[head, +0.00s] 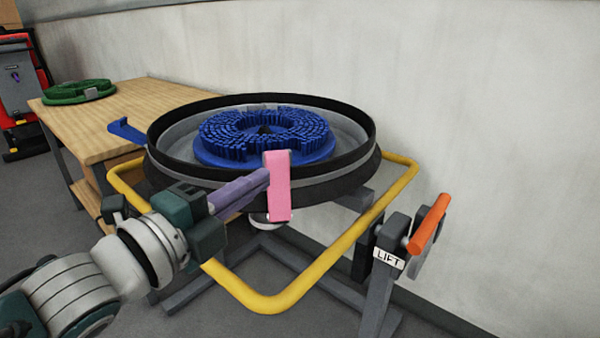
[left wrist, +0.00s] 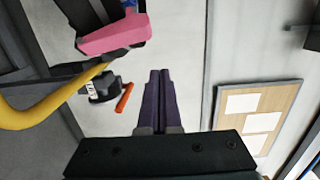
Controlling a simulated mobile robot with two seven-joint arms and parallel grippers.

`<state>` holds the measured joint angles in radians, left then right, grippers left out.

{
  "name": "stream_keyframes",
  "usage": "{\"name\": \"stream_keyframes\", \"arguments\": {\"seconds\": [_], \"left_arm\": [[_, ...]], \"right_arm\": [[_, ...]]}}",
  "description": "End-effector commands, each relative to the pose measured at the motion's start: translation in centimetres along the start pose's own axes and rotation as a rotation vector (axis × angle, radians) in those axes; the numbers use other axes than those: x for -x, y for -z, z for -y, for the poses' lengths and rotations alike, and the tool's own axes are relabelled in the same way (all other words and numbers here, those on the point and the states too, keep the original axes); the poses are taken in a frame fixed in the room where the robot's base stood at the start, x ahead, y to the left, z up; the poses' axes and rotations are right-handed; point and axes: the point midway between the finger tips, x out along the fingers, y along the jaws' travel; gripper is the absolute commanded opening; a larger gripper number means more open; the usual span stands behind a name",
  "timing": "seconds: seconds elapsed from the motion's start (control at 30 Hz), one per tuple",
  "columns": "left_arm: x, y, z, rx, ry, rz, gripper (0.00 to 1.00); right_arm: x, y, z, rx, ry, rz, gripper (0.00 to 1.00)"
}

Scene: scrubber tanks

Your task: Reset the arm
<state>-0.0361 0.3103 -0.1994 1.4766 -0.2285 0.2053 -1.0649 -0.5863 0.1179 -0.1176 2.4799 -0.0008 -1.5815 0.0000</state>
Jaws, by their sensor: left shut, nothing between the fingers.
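My left arm comes in from the left in the head view. Its gripper (head: 262,178) has purple fingers that are shut with nothing between them. The fingertips end at the left edge of a pink latch (head: 279,188) on the near side of a round black-rimmed tank (head: 163,168). In the left wrist view the closed fingers (left wrist: 159,78) point away over the floor and wall. The pink latch (left wrist: 112,36) sits apart from them at upper left. A blue round brush (head: 212,150) lies inside the tank. My right gripper is in neither view.
A yellow tube frame (head: 335,255) surrounds the tank stand. A post labelled LIFT (head: 388,258) carries an orange lever (head: 429,222) at right. A wooden table (head: 130,112) with a green brush (head: 78,92) stands at back left. A pale wall (head: 480,110) lies behind.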

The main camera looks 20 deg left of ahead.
Motion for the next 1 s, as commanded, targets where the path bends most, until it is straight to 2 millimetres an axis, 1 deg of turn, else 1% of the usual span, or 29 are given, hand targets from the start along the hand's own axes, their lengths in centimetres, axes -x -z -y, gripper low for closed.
{"name": "stream_keyframes", "arguments": {"seconds": [0.03,0.1,0.2,0.3,0.4,0.53,0.63,0.67,0.77,0.83,0.9,0.97,1.0], "left_arm": [[1.2,-0.1,0.4,-0.001,-0.002,0.000,0.00],[2.6,-0.1,0.5,-0.001,-0.003,0.001,0.00],[4.2,-0.1,0.8,-0.002,-0.003,0.000,0.00],[5.2,-0.1,0.9,-0.002,0.000,0.000,0.00],[5.8,-0.1,1.0,-0.002,0.000,0.000,0.00],[6.1,-0.1,1.1,0.001,-0.001,0.002,0.00],[6.1,-0.2,1.7,0.053,-0.033,0.028,0.00],[6.2,-0.3,2.0,0.087,-0.053,0.045,0.00],[6.9,-0.5,3.2,0.261,-0.160,0.138,0.00],[8.0,-0.4,4.0,0.434,-0.260,0.233,0.00],[9.7,0.0,4.7,0.619,-0.369,0.344,0.00],[11.5,0.7,5.2,0.770,-0.459,0.443,0.00],[12.9,1.2,5.5,0.861,-0.517,0.509,0.00]], "right_arm": [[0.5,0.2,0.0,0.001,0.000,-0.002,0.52],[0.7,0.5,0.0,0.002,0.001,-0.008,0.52],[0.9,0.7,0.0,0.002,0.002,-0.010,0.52],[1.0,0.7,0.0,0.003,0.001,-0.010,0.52],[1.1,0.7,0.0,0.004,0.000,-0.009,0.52],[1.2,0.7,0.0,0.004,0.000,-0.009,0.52],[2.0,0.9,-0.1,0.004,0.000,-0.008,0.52],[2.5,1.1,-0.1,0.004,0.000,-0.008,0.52],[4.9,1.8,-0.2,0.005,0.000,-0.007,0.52],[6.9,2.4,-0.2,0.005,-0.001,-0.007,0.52],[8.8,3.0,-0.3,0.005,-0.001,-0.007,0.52],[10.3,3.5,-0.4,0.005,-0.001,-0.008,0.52],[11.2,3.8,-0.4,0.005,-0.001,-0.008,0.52]]}}
